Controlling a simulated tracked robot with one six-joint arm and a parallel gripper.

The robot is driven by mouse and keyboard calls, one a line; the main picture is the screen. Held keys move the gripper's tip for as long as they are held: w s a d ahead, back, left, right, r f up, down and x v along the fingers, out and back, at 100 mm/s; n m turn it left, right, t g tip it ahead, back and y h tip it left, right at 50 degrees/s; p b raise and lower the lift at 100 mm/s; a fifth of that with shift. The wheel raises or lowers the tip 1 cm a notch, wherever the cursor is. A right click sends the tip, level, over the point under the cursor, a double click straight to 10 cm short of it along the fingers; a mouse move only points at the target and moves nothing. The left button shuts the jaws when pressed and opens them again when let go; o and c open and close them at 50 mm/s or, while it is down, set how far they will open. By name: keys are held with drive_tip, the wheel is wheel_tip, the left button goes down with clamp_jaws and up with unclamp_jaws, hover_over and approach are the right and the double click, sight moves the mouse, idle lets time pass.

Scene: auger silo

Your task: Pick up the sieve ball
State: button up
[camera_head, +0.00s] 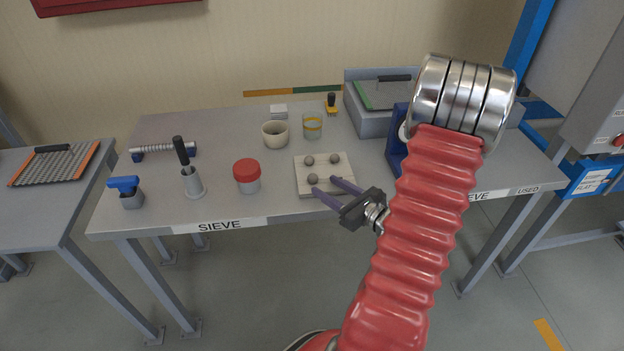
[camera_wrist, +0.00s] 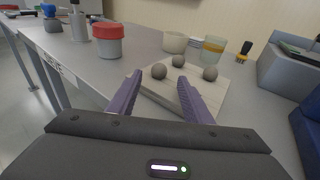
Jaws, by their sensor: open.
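Three grey sieve balls sit on a pale board on the grey table: a front one (camera_head: 312,179), a back left one (camera_head: 309,160) and a back right one (camera_head: 335,158). In the wrist view the front ball (camera_wrist: 159,71) is closest, with the others (camera_wrist: 178,61) (camera_wrist: 210,73) behind it. The board (camera_head: 342,180) shows around them. My gripper (camera_head: 323,190) is open and empty, its purple fingers pointing at the board from the front edge. In the wrist view its fingertips (camera_wrist: 160,80) are spread on either side, just short of the front ball.
A red-lidded jar (camera_head: 247,177) stands left of the board. A cream cup (camera_head: 275,134) and a banded glass (camera_head: 312,126) stand behind it. A blue stand (camera_head: 396,150) and a grey box (camera_head: 372,122) are to the right. The table's front edge lies below my gripper.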

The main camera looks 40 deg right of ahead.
sight(316, 179)
drive_tip(key=shift+w+f, duration=0.15)
drive_tip(key=shift+w, duration=1.15)
drive_tip(key=shift+w+f, duration=0.15)
drive_tip(key=shift+w, duration=1.1)
drive_tip(key=shift+a, duration=0.1)
drive_tip(key=shift+c, duration=0.7)
drive_tip(key=c, duration=1)
drive_tip(key=shift+r, duration=0.2)
drive_tip(key=shift+r, duration=4.85)
